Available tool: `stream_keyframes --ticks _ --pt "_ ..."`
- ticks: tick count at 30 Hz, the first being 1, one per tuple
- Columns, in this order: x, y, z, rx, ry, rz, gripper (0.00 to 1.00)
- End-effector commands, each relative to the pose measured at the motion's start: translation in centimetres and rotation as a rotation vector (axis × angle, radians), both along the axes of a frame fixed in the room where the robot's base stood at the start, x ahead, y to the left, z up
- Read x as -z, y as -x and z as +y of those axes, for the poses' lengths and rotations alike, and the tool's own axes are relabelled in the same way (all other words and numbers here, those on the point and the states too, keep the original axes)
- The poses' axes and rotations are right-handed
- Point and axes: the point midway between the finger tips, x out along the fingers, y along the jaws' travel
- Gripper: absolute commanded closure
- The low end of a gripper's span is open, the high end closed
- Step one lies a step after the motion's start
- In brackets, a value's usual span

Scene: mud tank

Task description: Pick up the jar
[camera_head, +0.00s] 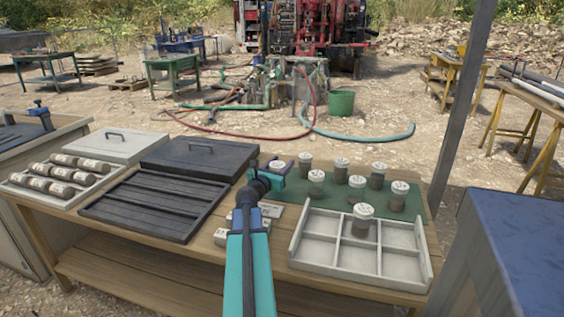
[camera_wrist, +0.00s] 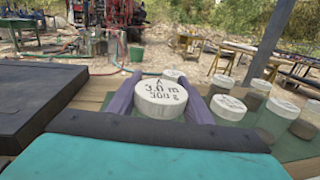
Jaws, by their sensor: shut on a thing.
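Several clear jars of dark mud with white lids stand on a green mat (camera_head: 422,208) on the table. My gripper (camera_head: 291,170) is at the mat's back left, next to the back-left jar (camera_head: 305,163). In the wrist view my gripper (camera_wrist: 164,104) has its two purple fingers on either side of a jar (camera_wrist: 160,94); it is shut on it. The lid is marked "A", "3.0 m" and "300 g". The jar looks upright; its lower body is hidden, and I cannot tell whether it touches the mat.
A pale divided tray (camera_head: 310,250) stands at the table's front right, with one jar (camera_head: 362,222) in a back compartment. Dark lidded and slatted trays (camera_head: 150,205) and a core box (camera_head: 20,190) fill the left. A post (camera_head: 465,90) rises behind the right end.

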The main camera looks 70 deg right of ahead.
Motion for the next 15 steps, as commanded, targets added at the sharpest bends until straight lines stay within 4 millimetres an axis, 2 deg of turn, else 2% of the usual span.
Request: stream_keyframes --ticks 3,15 --pt "-0.3 0.6 1.9 0.000 0.001 0.000 0.85" --pt "-0.7 2.0 6.1 -0.001 0.001 0.000 0.85"
